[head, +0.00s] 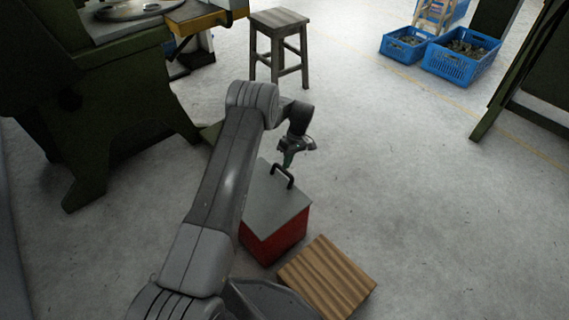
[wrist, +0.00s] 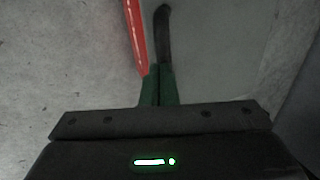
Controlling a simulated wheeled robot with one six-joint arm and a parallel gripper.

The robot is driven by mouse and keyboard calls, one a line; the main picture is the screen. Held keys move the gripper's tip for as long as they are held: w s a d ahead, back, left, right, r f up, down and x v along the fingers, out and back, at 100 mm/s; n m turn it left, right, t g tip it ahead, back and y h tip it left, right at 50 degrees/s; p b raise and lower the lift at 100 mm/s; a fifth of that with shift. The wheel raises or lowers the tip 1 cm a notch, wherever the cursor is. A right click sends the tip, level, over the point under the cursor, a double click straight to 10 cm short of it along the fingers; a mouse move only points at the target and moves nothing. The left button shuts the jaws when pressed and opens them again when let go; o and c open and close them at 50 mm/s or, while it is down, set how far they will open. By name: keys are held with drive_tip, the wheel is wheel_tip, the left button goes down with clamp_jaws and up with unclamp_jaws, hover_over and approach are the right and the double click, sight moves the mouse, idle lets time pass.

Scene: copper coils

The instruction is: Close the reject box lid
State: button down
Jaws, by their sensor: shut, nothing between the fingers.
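The reject box (head: 272,241) is red and stands on the floor just right of my arm. Its grey lid (head: 272,210) lies over the top, with no clear gap along the near edges. I cannot tell whether it is fully seated. A black handle (head: 283,174) stands up near the lid's far end. My gripper (head: 288,160) is shut and empty, right by the handle. In the wrist view the green fingertips (wrist: 159,78) are together, just below the dark handle (wrist: 163,30). The grey lid (wrist: 215,45) is to their right and a red strip of the box (wrist: 135,30) to their left.
A wooden slatted piece (head: 328,277) lies close to the box at the near right. A stool (head: 278,43) stands behind. Blue crates (head: 461,66) are at the far right. A green machine (head: 110,100) stands at the left. The floor right of the box is clear.

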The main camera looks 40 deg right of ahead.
drive_tip(key=shift+d+f, duration=0.15)
drive_tip(key=shift+f, duration=0.3)
drive_tip(key=shift+s+f, duration=0.1)
drive_tip(key=shift+f, duration=0.05)
drive_tip(key=p+v, duration=0.3)
drive_tip(key=v, duration=1.1)
drive_tip(key=shift+r, duration=0.3)
drive_tip(key=shift+f, duration=0.1)
drive_tip(key=b+x, duration=0.3)
drive_tip(key=x, duration=1)
drive_tip(key=shift+f, duration=0.3)
